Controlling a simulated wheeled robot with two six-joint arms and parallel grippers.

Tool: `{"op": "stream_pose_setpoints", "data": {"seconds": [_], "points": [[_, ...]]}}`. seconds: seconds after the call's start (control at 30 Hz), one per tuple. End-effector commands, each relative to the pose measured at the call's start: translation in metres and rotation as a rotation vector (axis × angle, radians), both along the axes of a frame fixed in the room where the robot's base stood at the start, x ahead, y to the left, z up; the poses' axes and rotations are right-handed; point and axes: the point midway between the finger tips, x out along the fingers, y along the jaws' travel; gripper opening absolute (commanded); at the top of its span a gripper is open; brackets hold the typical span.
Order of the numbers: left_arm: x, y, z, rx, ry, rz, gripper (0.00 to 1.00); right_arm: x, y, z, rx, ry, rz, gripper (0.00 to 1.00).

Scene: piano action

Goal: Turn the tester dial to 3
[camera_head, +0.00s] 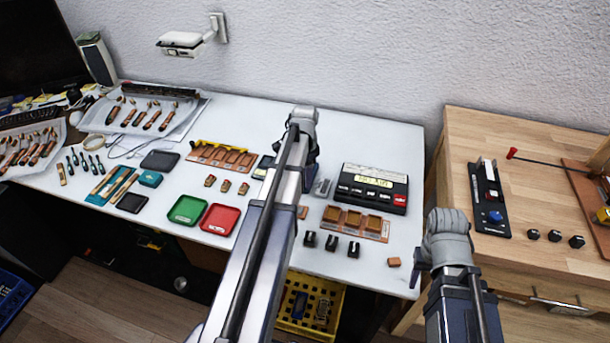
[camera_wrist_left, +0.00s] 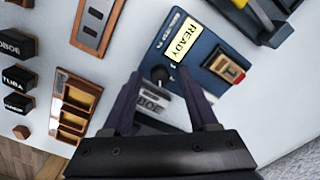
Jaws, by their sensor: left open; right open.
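The tester (camera_wrist_left: 205,55) is a blue box with a lit yellow READY display (camera_wrist_left: 181,36) in the left wrist view. Its dial (camera_wrist_left: 160,74) is a small black knob beside the display; its setting cannot be read. In the head view, my left arm hides most of the tester, and a corner shows (camera_head: 264,166). My left gripper (camera_wrist_left: 158,77) is open, its two fingers either side of the dial; contact cannot be judged.
A red and yellow switch (camera_wrist_left: 228,68) sits on the tester. A compartment tray (camera_wrist_left: 73,118) and black labelled blocks (camera_wrist_left: 17,78) stand nearby. A black case (camera_head: 371,188) is on the right.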

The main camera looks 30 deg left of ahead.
Motion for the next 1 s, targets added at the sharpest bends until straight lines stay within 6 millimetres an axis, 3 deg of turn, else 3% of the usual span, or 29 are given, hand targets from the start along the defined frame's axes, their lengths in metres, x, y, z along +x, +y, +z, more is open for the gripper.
{"op": "stream_pose_setpoints", "data": {"seconds": [0.27,0.8,1.0], "points": [[0.0,0.0,0.009,0.0,0.0,0.0,0.59,0.0,0.0,0.009,0.0,0.0,0.0,0.5],[0.0,0.0,0.074,0.0,0.0,0.0,0.59,0.0,0.0,0.074,0.0,0.0,0.0,0.5],[0.0,0.0,0.079,0.0,0.0,0.0,0.59,0.0,0.0,0.079,0.0,0.0,0.0,0.5]]}}
